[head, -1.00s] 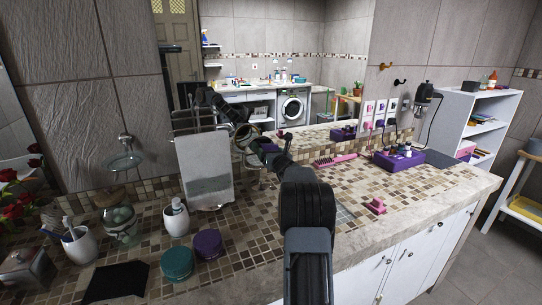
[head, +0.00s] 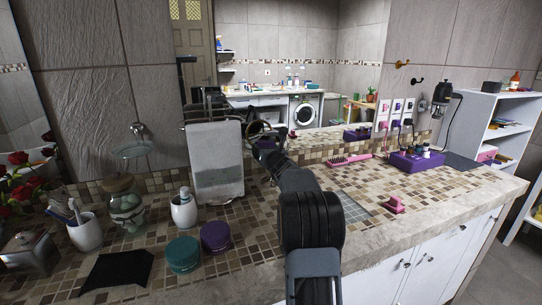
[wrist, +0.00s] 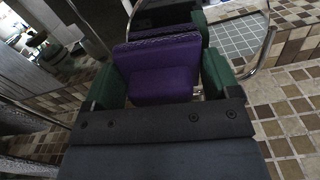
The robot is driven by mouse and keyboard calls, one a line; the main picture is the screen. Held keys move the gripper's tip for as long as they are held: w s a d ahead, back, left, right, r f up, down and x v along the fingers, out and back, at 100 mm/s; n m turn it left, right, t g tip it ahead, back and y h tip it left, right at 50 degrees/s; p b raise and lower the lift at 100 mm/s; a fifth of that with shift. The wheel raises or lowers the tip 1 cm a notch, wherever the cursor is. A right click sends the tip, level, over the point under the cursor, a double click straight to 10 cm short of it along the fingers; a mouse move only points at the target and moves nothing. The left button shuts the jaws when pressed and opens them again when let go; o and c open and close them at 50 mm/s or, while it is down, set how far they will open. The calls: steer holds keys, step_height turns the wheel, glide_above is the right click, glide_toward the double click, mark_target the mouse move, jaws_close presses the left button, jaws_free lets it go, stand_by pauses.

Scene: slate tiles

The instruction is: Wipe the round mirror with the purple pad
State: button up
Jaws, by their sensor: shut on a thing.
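My gripper (wrist: 162,82) is shut on the purple pad (wrist: 160,70), which sits between its green fingers in the wrist view. The round mirror (wrist: 236,36) has a thin chrome rim and stands just beyond the pad, partly hidden by it. What looks like a reflection of the pad and fingers shows above the pad. In the head view the round mirror (head: 262,127) is small, near the end of my arm, which hides part of it. I cannot tell whether the pad touches the glass.
A grey towel (head: 216,165) hangs left of the round mirror. A soap dispenser (head: 184,210), teal jar (head: 183,254) and purple jar (head: 215,236) stand on the tiled counter at left. A purple box (head: 415,163) and pink clip (head: 395,204) lie at right. A large wall mirror (head: 300,80) is behind.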

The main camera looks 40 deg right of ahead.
steer(key=shift+a, duration=0.1)
steer(key=b+v, duration=0.3)
steer(key=v, duration=0.3)
stand_by(0.5)
steer(key=shift+s, duration=0.1)
steer(key=b+v, duration=0.1)
steer(key=v, duration=0.2)
stand_by(0.5)
